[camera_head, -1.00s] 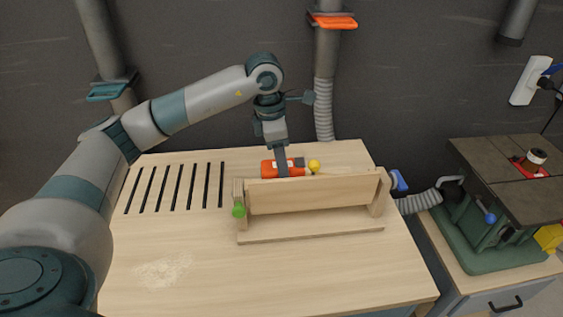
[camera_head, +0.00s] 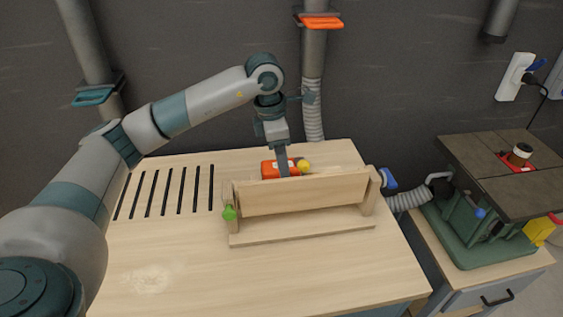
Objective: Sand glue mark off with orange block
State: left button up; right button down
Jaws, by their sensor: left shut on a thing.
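My right gripper is out of view.
The wooden bench (camera_head: 190,245) has several dark slots at its back left. Its front is clear. To the right, a green-based machine (camera_head: 485,230) with a dark top stands on a cabinet. A ribbed hose (camera_head: 312,110) hangs behind the bench.

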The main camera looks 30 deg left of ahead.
aim_at(270, 165)
pick_arm(q)
jog(key=shift+s+f, duration=0.1)
jog(key=shift+s+a+b, duration=0.25)
jog(key=shift+s+a, duration=0.15)
jog(key=shift+a, duration=0.25)
jog(key=shift+s+a+b, duration=0.2)
jog(key=shift+s+a, duration=0.2)
jog(key=shift+a, duration=0.2)
jog(key=shift+w+d+r+p, duration=0.1)
jog(key=shift+d+r+p, duration=0.1)
jog(key=shift+r+p, duration=0.75)
notch_tip(270, 165, up, 3)
jog(key=shift+a+f+p, duration=0.1)
jog(key=shift+f+p, duration=0.05)
jog(key=shift+p, duration=0.15)
jog(key=shift+r+p, duration=1.1)
jog(key=shift+r, duration=1.2)
